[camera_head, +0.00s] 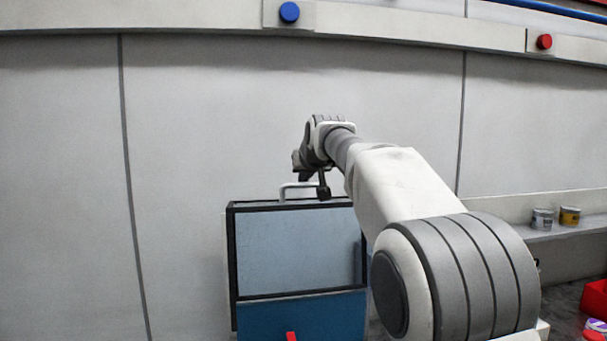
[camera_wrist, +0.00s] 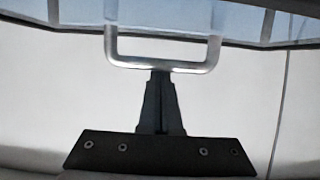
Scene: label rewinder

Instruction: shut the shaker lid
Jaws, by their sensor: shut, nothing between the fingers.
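The shaker is a blue box (camera_head: 330,318) low in the middle of the head view. Its lid, a pale-blue pane (camera_head: 295,250) in a dark frame, looks raised and upright above the body. A metal handle (camera_head: 284,190) stands on the lid's top edge. My gripper (camera_head: 324,193) is shut and empty beside the handle, at the top edge. In the wrist view the handle (camera_wrist: 115,50) hangs from the lid edge, and my closed fingertips (camera_wrist: 160,76) meet or overlap its crossbar. I cannot tell whether they touch.
A grey panelled wall (camera_head: 200,120) stands behind the shaker. A blue button (camera_head: 289,12) and a red button (camera_head: 544,41) are high on it. At right, a shelf (camera_head: 560,231) holds two small cans (camera_head: 569,216); a red bin (camera_head: 595,299) is below. The left side looks clear.

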